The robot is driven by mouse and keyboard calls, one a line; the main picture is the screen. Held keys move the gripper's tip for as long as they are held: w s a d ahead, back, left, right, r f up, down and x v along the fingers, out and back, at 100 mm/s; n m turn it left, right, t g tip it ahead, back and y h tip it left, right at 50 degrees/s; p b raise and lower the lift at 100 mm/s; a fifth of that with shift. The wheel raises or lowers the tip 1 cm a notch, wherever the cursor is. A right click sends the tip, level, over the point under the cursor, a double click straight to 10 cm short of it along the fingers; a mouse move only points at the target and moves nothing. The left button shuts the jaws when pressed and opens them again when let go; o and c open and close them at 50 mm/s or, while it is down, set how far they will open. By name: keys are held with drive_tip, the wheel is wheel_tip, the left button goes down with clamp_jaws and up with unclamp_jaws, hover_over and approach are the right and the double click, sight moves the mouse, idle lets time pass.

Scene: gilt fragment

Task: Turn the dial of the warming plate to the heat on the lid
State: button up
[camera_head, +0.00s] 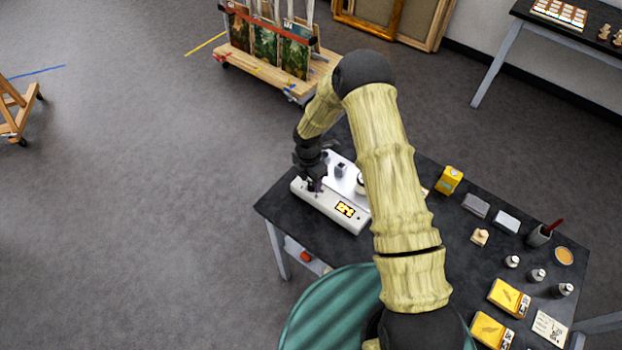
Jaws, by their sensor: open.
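The warming plate (331,208) is a white, flat box near the left corner of the black table, with a lit red and yellow display (345,209) on its front right. My gripper (315,185) is open and points down over the plate's front left part. The dial is not clearly seen; my gripper covers that area, and I cannot tell whether the fingers are around it or touching it. A small dark block (340,170) stands on the plate's top. A pale round thing (360,184) shows partly behind my arm. I cannot make out a lid or any marking on it.
The black table (283,203) also holds yellow boxes (509,297), several small bottles (537,275), a dark cup with a red-handled tool (538,236) and grey blocks (475,205). A cart with paintings (268,55) stands behind. The floor at left is largely clear.

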drive_tip(key=shift+f, duration=0.5)
drive_tip(key=c, duration=1)
